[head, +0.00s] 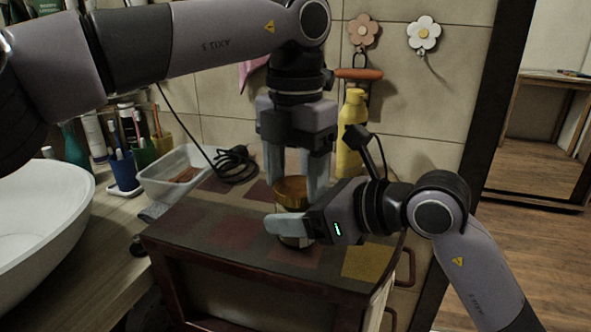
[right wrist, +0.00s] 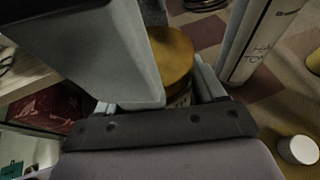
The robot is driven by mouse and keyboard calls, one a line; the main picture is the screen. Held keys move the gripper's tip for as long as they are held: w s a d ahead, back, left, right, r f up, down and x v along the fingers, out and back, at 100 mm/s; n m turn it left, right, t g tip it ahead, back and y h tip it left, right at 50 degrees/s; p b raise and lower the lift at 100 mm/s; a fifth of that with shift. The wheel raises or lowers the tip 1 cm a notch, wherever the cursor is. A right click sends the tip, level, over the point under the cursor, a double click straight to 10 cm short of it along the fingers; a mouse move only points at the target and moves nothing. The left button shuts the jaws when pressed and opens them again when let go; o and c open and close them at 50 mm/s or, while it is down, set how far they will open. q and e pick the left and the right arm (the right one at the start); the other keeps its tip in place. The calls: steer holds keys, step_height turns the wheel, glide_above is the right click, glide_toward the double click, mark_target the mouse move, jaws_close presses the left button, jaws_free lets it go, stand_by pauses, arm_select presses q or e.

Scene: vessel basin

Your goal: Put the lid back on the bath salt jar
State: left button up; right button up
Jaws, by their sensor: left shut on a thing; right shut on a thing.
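A round gold lid (head: 292,190) is between the fingers of my left gripper (head: 298,186), which points straight down and is shut on it. The bath salt jar (head: 294,242) stands upright on the cabinet top below the lid, mostly hidden by my right gripper (head: 292,226). My right gripper comes in from the right, level, and is shut on the jar. In the right wrist view the gold lid (right wrist: 172,55) shows directly above the jar's side (right wrist: 181,98), between the right fingers. I cannot tell whether the lid is fully seated on the rim.
The dark wooden cabinet (head: 200,238) has a patchwork top. A yellow bottle (head: 351,150) stands behind the grippers. A clear tray (head: 176,172) and coiled black cable (head: 234,163) lie at back left. A white basin (head: 40,220) is far left. The front left top is free.

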arm_select(q)
steer(key=m, duration=0.4)
steer(key=shift+m, duration=0.4)
steer(key=m, duration=0.4)
steer(key=shift+m, duration=0.4)
steer(key=m, duration=0.4)
steer(key=shift+w+m, duration=0.1)
steer(key=shift+m, duration=0.3)
steer(key=m, duration=0.5)
steer(key=o, duration=1)
steer(key=shift+r, duration=2.25)
